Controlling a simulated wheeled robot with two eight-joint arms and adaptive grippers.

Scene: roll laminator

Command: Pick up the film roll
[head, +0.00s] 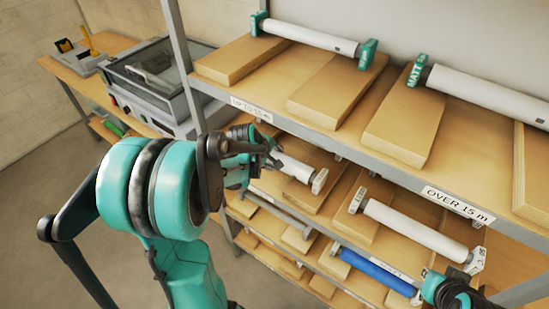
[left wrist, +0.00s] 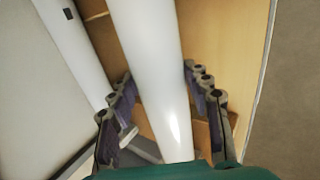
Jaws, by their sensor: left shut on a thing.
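A white film roll (head: 298,168) with pale end pieces is on the middle shelf level, at its left part, over a wooden block. My left gripper (head: 262,152) reaches in under the upper shelf and is shut on this roll near its left end, which the gripper hides. In the left wrist view the white roll (left wrist: 160,70) runs between the two fingers of the left gripper (left wrist: 162,98). I cannot tell whether the roll touches its support. My right gripper (head: 452,292) shows only partly at the lower right; its fingers are unclear.
Two more white rolls (head: 310,38) (head: 485,92) lie on the upper shelf (head: 300,120), close above my left gripper. Another white roll (head: 415,228) lies to the right, and a blue roll (head: 375,272) lies lower. A laminator (head: 155,80) stands on the bench at left.

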